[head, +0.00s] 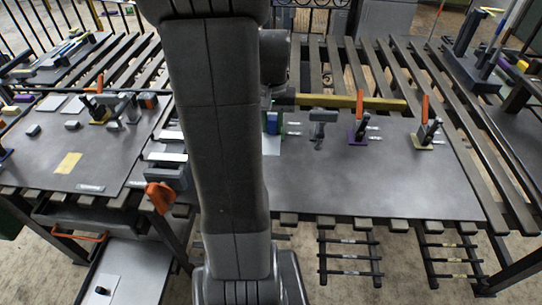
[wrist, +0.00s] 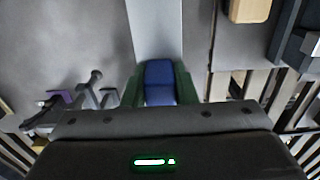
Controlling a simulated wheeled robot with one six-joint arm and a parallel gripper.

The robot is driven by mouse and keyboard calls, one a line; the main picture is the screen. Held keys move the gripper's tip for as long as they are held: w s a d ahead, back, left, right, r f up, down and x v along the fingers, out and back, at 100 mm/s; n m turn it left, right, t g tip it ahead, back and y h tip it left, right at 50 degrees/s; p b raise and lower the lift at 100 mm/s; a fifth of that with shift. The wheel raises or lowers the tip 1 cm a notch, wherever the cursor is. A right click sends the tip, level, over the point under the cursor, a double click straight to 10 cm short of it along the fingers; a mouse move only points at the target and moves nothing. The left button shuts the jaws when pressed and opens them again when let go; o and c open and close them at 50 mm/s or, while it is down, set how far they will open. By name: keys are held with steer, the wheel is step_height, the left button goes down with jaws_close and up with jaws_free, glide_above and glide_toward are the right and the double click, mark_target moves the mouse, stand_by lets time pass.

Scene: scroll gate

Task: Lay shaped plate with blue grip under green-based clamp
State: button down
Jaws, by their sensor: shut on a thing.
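My gripper (wrist: 160,88) is shut on the blue grip (wrist: 160,75) of a light grey plate, between green finger pads. The plate (wrist: 155,28) stretches away from the grip in the wrist view. In the head view the blue grip (head: 273,123) and the pale plate (head: 271,145) show just right of my arm, over the dark table; whether the plate touches it I cannot tell. No clearly green-based clamp shows; my arm hides part of the table. A purple-based clamp (head: 358,136) and a yellowish-based clamp (head: 423,140) stand to the right with orange handles up.
A grey clamp-like fixture (head: 319,122) stands close right of the plate. A yellow bar (head: 350,102) runs along the back. The front of the dark table (head: 370,190) is clear. The left table (head: 105,160) holds another yellow-based clamp (head: 98,111) and small parts.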

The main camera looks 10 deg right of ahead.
mark_target(272, 166)
step_height(272, 166, down, 14)
steer(key=shift+r, duration=0.25)
stand_by(0.3)
steer(key=shift+f, duration=0.2)
steer(key=c, duration=1.2)
jaws_free()
steer(key=shift+o, duration=0.2)
steer(key=shift+r, duration=0.1)
step_height(272, 166, up, 12)
steer(key=shift+r, duration=0.1)
